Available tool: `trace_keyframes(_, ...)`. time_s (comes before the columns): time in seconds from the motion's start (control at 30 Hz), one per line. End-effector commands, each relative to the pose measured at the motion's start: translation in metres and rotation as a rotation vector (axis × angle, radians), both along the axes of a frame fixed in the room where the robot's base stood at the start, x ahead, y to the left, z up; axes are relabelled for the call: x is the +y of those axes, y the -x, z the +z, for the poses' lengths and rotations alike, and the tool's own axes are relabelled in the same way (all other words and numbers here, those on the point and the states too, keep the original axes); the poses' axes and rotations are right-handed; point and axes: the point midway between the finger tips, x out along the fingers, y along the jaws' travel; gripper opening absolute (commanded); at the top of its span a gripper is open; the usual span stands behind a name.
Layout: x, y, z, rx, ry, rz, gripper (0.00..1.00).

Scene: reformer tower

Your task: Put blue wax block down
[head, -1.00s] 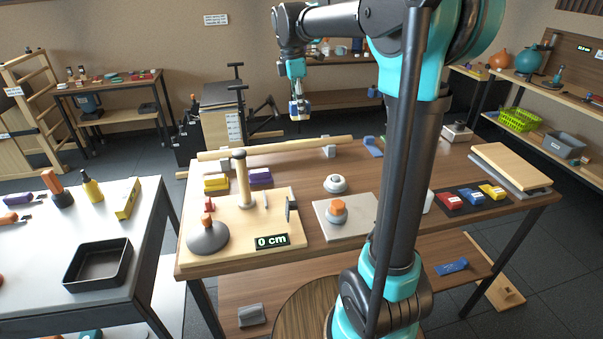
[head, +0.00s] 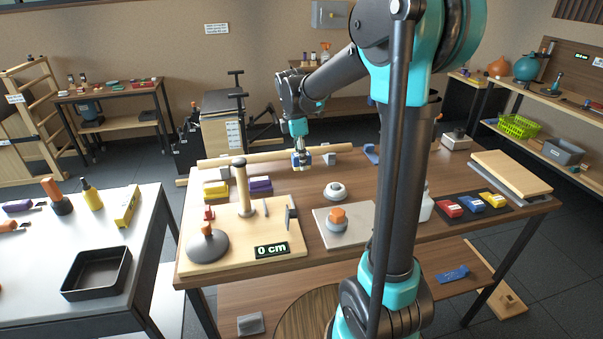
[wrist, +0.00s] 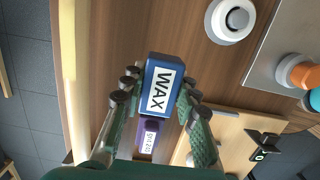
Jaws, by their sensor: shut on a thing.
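The blue wax block (wrist: 158,92) shows in the wrist view with its white WAX label facing the camera. My gripper (wrist: 160,98) is shut on it, with the fingers on both its sides. In the head view my gripper (head: 301,160) is low over the back of the wooden table (head: 370,190), in front of the wooden rail (head: 240,158). The block is small there and partly hidden by the fingers. I cannot tell whether its underside touches the table.
A purple block (head: 261,186) and a yellow block (head: 215,189) lie left of my gripper. A white ring-shaped piece (head: 336,191) stands in front and right. A wooden board with a post (head: 243,190) is at front left. Bare tabletop lies around the gripper.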

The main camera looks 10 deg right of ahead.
Motion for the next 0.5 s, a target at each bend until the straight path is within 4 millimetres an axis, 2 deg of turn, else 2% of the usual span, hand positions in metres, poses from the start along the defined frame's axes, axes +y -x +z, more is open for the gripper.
trace_keyframes(0.5, 0.000, 0.000, -0.053, 0.000, 0.000, 0.000, 0.03)
